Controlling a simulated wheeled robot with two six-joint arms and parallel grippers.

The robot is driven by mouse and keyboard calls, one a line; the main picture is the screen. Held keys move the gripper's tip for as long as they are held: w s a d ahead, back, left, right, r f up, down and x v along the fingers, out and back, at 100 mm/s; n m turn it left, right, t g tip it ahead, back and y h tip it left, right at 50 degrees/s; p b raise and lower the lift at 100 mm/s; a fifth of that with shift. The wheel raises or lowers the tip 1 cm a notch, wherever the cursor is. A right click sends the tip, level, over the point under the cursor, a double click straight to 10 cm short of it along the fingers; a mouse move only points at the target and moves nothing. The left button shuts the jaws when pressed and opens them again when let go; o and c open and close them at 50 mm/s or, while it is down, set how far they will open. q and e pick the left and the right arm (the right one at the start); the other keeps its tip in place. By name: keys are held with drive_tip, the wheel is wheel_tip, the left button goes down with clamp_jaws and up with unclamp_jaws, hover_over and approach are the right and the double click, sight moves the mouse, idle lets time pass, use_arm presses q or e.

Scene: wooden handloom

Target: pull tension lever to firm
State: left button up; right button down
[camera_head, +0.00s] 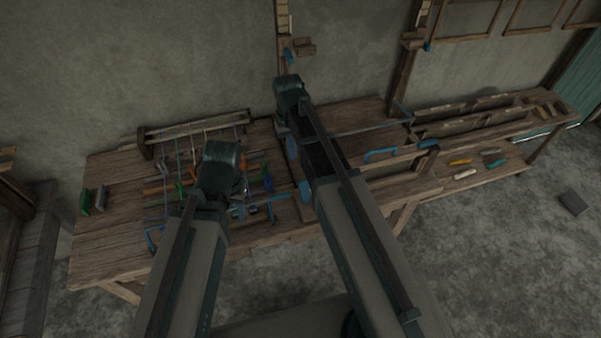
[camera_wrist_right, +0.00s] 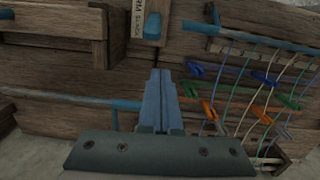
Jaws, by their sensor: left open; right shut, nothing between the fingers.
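The tension lever appears to be the short blue handle (camera_wrist_right: 152,25) beside a pale lettered plate (camera_wrist_right: 138,20) in the right wrist view. In the head view it seems to be the blue piece (camera_head: 305,190) at the loom's front. My right gripper (camera_wrist_right: 157,75) is shut and empty, with its tips pointing toward the handle and a gap between them in the picture. In the head view the right gripper (camera_head: 292,148) is partly hidden by its arm. My left gripper (camera_head: 218,168) is open over the thread area, its fingertips mostly hidden. The lever's exact setting is unclear.
Coloured threads and clips (camera_wrist_right: 265,90) lie close beside the right gripper. A blue bar (camera_wrist_right: 250,38) runs along their edge. A wooden tray (camera_wrist_right: 55,25) borders the other side. Loose coloured pieces (camera_head: 465,174) lie on the right shelf. A green block (camera_head: 85,202) sits at the table's left.

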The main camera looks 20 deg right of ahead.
sight(305, 193)
drive_tip(key=w+d, duration=0.1)
drive_tip(key=w+d+f, duration=0.1)
drive_tip(key=w, duration=0.1)
drive_tip(key=shift+d+b, duration=0.1)
drive_tip(key=shift+b, duration=0.2)
drive_tip(key=shift+f, duration=0.15)
drive_tip(key=f+b, duration=0.6)
drive_tip(key=s+f+b, duration=0.1)
drive_tip(key=f+b, duration=0.3)
drive_tip(key=s+r, duration=0.1)
drive_tip(key=s+p, duration=0.1)
drive_tip(key=s, duration=0.1)
drive_tip(key=shift+d+r+p, duration=0.1)
drive_tip(key=shift+r+p, duration=0.2)
drive_tip(key=shift+r, duration=0.1)
drive_tip(key=shift+s+r, duration=0.1)
drive_tip(key=shift+s, duration=0.25)
drive_tip(key=shift+w, duration=0.15)
